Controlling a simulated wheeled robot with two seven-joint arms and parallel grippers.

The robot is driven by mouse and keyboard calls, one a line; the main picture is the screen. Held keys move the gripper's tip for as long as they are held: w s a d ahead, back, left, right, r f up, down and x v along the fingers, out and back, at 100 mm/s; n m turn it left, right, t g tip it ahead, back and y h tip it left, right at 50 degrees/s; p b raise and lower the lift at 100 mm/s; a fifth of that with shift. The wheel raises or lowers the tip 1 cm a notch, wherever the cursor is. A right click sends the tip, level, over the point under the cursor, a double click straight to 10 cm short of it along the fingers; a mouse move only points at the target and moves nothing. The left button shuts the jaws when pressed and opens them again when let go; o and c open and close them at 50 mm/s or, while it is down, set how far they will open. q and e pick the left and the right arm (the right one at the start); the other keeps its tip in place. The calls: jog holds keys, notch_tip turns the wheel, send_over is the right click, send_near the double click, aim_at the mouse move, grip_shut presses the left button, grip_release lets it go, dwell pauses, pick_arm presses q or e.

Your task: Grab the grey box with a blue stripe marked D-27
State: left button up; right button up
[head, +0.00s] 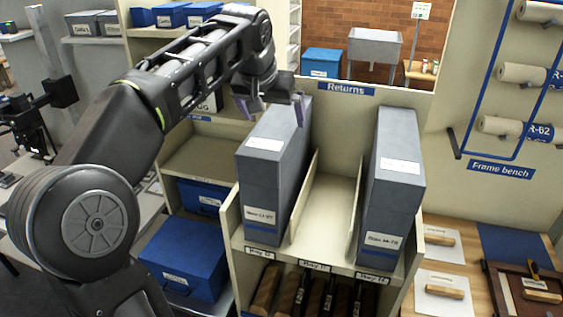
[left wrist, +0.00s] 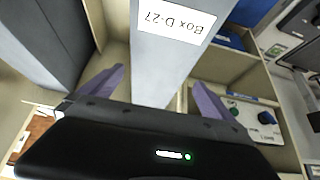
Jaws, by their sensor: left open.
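The grey box marked D-27 (head: 262,190) stands upright in the left bay of the Returns shelf. Its front label is small in the head view, with a blue band near its base. In the left wrist view its label reads "Box D-27", upside down, on the grey box (left wrist: 168,65). My left gripper (head: 270,108) is open at the top of this box. In the left wrist view its purple fingers (left wrist: 155,92) are spread on either side of the box, with gaps visible. My right gripper is not in view.
A second grey box (head: 392,180) stands in the right bay; the middle bay (head: 326,215) is empty between thin dividers (head: 304,205). The Returns back panel (head: 340,125) rises behind. Blue boxes (head: 185,262) sit on the lower left shelves. A wooden bench (head: 455,250) is at right.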

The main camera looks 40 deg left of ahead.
aim_at(277, 123)
pick_arm(q)
jog(key=shift+x, duration=1.35)
jog(key=shift+w+f+p, duration=0.15)
jog(key=shift+f+p, duration=0.15)
jog(key=shift+p, duration=0.05)
jog(key=p+x, duration=0.1)
jog(key=x, duration=0.3)
jog(key=shift+w+f, duration=0.15)
jog(key=shift+f, duration=0.1)
jog(key=shift+c, duration=0.4)
